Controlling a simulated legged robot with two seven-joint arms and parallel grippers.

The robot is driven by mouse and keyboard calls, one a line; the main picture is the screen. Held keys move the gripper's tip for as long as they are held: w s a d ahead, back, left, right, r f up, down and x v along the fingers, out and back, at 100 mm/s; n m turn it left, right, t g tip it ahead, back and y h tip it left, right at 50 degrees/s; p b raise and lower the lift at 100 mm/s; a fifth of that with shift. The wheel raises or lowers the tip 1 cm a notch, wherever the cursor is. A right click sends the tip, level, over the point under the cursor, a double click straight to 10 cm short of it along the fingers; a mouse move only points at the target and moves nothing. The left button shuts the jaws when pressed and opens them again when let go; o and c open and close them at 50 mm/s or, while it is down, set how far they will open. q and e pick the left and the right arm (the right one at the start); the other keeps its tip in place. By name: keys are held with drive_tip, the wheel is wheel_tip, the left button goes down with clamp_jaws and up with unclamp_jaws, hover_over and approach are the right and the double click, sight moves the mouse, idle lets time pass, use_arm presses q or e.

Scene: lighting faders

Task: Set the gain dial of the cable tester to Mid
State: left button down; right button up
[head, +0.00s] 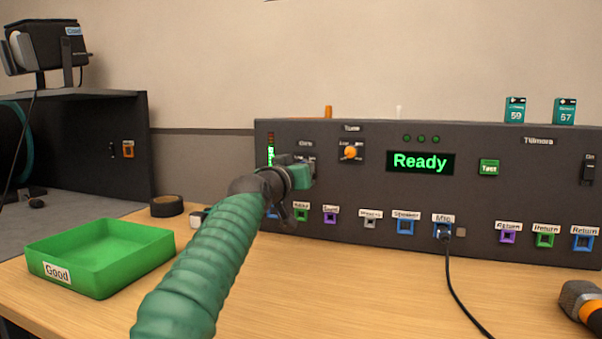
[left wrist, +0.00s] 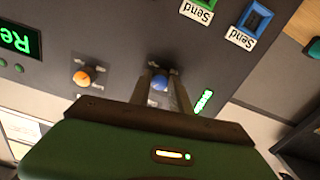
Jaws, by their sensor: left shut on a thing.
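The cable tester (head: 375,275) is a wide dark box at the back of the table, with a green "Ready" display (head: 420,162). Its gain dial, a blue knob (left wrist: 159,84), shows between my left fingers in the left wrist view. In the head view my left gripper (head: 308,170) hides this dial, and its label shows only in part. My left gripper (left wrist: 163,92) is shut on the dial. The dial's pointer and scale words are too small to read. My right gripper is in neither view.
Beside the gain dial are an orange Tune knob (head: 350,152) and a lit level bar (head: 270,152). A black cable (head: 455,290) runs from the Mic socket. A green "Good" tray (head: 130,272), a tape roll (head: 167,206) and a grey-orange object (head: 580,298) are on the table.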

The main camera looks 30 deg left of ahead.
use_arm(q)
drive_tip(key=shift+w+f+m, duration=0.15)
drive_tip(key=shift+f+m, duration=0.25)
drive_tip(key=shift+m, duration=0.5)
drive_tip(key=c, duration=1.3)
unclamp_jaws()
drive_tip(key=shift+o, duration=0.6)
drive_tip(key=shift+a+r, duration=0.1)
drive_tip(key=shift+r, duration=0.1)
